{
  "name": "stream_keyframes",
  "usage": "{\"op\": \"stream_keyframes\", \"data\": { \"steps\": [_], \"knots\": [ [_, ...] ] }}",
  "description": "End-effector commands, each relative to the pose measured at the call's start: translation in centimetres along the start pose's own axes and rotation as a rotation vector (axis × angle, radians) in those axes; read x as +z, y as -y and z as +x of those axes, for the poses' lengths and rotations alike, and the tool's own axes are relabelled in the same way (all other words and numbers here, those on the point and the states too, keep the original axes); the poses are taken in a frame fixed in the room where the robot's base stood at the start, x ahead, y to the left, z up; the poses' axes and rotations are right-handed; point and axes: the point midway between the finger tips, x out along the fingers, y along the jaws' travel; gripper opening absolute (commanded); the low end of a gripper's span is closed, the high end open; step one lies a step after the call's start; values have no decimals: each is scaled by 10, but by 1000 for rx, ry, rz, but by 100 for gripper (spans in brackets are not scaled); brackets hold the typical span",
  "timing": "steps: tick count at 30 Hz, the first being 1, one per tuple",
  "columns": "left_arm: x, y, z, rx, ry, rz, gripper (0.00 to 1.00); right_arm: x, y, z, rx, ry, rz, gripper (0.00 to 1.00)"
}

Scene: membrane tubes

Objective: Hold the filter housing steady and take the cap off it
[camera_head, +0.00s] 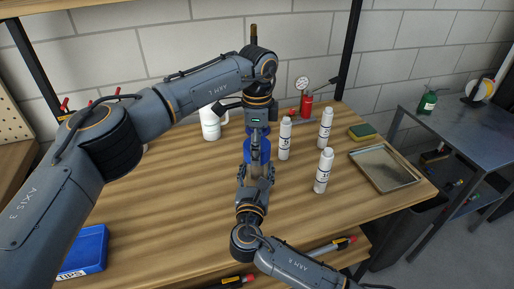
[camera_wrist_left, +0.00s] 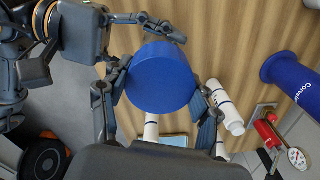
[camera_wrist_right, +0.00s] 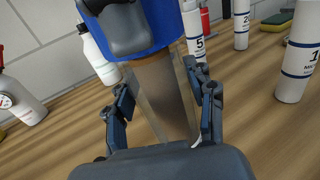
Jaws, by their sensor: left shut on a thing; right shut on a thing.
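The filter housing (camera_wrist_right: 165,100) is a clear upright cylinder with a brownish core, seen in the right wrist view. Its blue cap (camera_wrist_left: 160,75) is on its top end; in the head view the cap (camera_head: 259,153) shows below my left gripper (camera_head: 257,140). My left gripper comes from above, and in the left wrist view its fingers (camera_wrist_left: 160,95) are shut on the cap's two sides. My right gripper (camera_head: 255,175) comes from the front, and its fingers (camera_wrist_right: 164,95) are shut around the housing below the cap. The housing is mostly hidden in the head view.
Several white numbered bottles (camera_head: 324,171) stand to the right. A red pump with a gauge (camera_head: 306,105) and a white jug (camera_head: 210,123) stand behind. A sponge (camera_head: 362,131) and tray (camera_head: 385,167) lie right. Another blue cylinder (camera_wrist_left: 292,75) shows in the left wrist view.

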Motion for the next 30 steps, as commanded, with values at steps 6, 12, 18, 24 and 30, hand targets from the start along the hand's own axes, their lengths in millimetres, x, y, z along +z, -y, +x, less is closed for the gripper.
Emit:
{"op": "stream_keyframes", "data": {
  "steps": [6,12,18,24,30],
  "knots": [
    [0,0,-7,-1,0,0,24,-2,0,0,-1,-4,0,0],
    [0,0,-32,-2,-1,0,24,-2,0,0,0,-4,0,0],
    [0,0,-40,0,-1,1,24,-2,0,0,-1,-4,0,0],
    [0,0,-40,0,0,0,24,-2,0,0,0,-3,0,75],
    [0,0,-40,0,0,0,24,-1,0,0,0,-1,0,81]
  ]
}}
